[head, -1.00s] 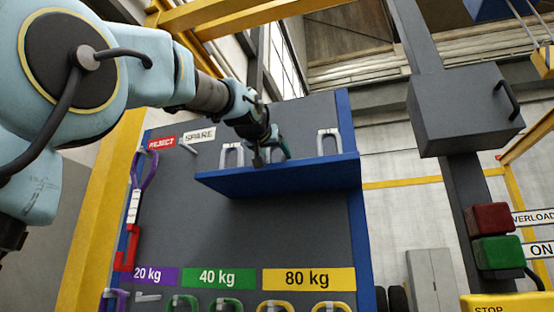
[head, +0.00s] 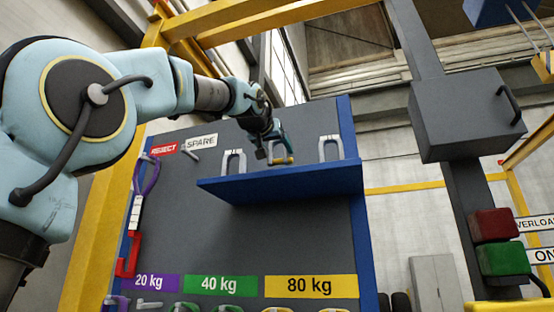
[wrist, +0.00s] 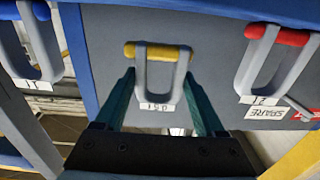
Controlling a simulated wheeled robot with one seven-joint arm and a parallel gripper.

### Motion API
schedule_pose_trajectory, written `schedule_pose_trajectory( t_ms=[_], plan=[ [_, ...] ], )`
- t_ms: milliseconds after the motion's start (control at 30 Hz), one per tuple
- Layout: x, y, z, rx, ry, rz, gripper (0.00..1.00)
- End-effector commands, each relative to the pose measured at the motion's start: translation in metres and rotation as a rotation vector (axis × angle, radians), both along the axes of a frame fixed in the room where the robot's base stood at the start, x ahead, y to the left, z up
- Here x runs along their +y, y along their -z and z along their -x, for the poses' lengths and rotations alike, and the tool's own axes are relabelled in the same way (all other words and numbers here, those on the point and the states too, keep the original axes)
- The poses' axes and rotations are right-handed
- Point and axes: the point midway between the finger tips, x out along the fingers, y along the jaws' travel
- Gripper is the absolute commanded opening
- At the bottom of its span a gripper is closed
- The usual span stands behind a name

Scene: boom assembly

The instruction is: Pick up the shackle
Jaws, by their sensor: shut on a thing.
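My gripper (head: 271,146) is shut on the middle shackle (head: 279,149), a grey U shape with a yellow pin, at the blue shelf. In the wrist view my gripper (wrist: 159,88) has one teal finger on each side of this shackle (wrist: 158,75). Its yellow pin is at the top of that picture and a small white tag is on its bow. In the head view the shackle appears just above the shelf; I cannot tell how large the gap is.
Grey shackles stand left (head: 233,162) and right (head: 330,148) on the blue shelf (head: 285,184). In the wrist view one has a red pin (wrist: 278,36), the other a blue pin. A purple sling (head: 149,175) hangs at the board's left.

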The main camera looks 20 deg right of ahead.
Motion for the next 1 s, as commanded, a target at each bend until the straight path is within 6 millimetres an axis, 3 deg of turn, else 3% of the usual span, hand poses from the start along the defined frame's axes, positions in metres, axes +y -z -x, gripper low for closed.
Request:
schedule_pose_trajectory(
  t_ms=[200, 400, 1000],
  plan=[
    [-0.002, -0.039, 0.001, 0.000, 0.009, 0.008, 0.00],
    [-0.001, -0.058, 0.002, -0.007, 0.010, 0.009, 0.00],
    [0.001, -0.066, 0.000, 0.000, -0.002, 0.003, 0.00]
  ],
)
